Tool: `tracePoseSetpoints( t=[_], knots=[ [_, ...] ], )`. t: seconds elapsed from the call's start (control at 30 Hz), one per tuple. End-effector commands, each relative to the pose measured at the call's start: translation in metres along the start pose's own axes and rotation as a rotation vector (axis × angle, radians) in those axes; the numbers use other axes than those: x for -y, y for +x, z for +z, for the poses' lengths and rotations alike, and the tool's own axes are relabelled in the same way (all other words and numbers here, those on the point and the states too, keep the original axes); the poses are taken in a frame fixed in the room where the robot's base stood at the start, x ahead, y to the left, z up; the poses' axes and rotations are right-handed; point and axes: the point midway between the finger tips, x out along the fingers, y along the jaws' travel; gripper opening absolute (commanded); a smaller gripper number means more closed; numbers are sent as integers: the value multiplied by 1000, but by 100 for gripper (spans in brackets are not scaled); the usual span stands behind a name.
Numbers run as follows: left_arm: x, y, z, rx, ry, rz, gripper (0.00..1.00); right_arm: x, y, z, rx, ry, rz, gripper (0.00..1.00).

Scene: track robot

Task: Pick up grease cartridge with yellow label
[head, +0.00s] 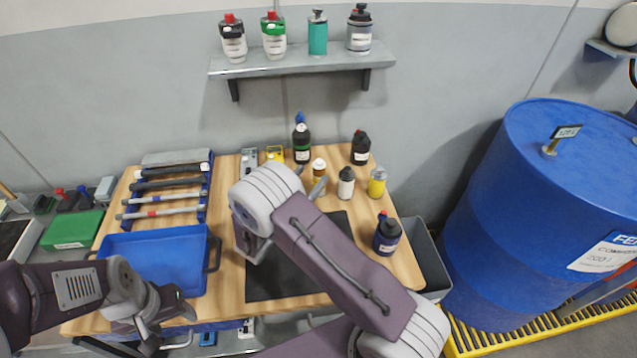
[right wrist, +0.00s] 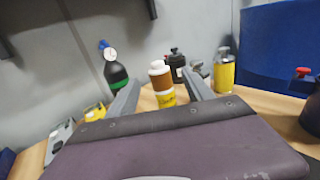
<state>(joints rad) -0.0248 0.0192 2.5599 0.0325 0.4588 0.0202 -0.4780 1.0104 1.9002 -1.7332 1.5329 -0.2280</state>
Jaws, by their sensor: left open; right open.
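A small brown container with a white cap and a yellow label (right wrist: 166,97) stands on the wooden table; it also shows in the head view (head: 319,168). It best fits the yellow-label grease cartridge, though I cannot read its label. My right gripper (right wrist: 161,76) is open, with the container showing between its two fingers in the wrist view; no grip is visible. In the head view my right arm hides most of this gripper. My left gripper (head: 165,322) is open and empty at the front left, near the blue tray (head: 155,250).
A rack (head: 207,190) holds several tubes. A dark mat (head: 275,285) lies in front. A blue drum (head: 540,200) stands right.

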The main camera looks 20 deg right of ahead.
Motion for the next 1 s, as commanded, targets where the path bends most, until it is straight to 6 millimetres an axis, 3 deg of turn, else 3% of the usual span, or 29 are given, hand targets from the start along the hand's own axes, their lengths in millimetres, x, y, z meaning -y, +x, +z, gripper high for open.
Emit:
tracePoseSetpoints(
  t=[0.2,0.47,0.7,0.97,1.0],
  knots=[
    [0,-8,-1,0,0,0,59,1,30,2,0,1,-5,60],
    [0,-11,-1,0,0,0,59,0,47,2,0,1,-2,60],
    [0,-18,-2,0,0,0,59,-2,87,0,0,1,-3,60],
    [0,-17,-2,0,0,0,59,-3,91,0,0,0,0,60],
    [0,-17,-2,0,0,0,59,-3,91,0,0,0,0,49]
  ],
)
